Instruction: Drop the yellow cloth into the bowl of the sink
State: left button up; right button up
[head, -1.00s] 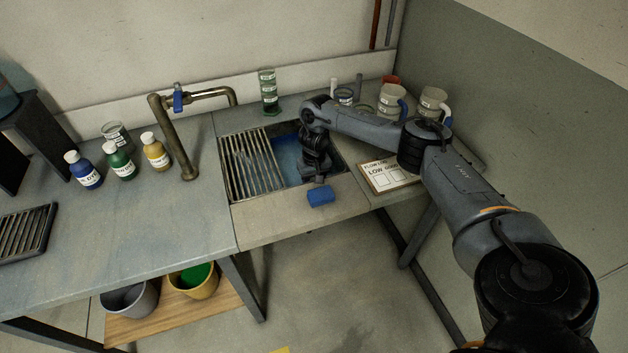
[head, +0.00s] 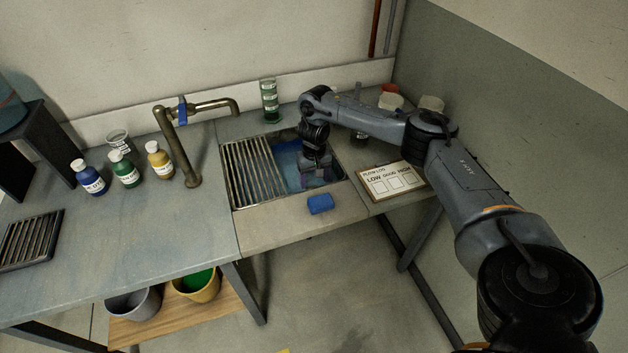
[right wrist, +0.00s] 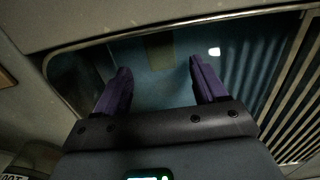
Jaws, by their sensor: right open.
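My right gripper (head: 318,182) points down at the sink bowl (head: 287,178), which has a blue interior. In the right wrist view its fingers (right wrist: 160,66) are apart, with nothing held between them. In the head view my right arm and gripper hide part of the bowl, and no cloth is clear there. My left gripper is not in view.
A slatted grate (head: 255,172) covers the bowl's left part. A blue roll-shaped item (head: 321,203) lies on the front rim. A brass faucet (head: 180,150) stands left, near several dye bottles (head: 125,170). A clipboard (head: 393,182) lies right. A green-marked cylinder (head: 269,100) stands behind.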

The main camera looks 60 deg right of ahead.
notch_tip(320, 180, up, 8)
jog(key=p, duration=0.4)
jog(key=shift+f+p, duration=0.25)
jog(key=shift+p, duration=0.05)
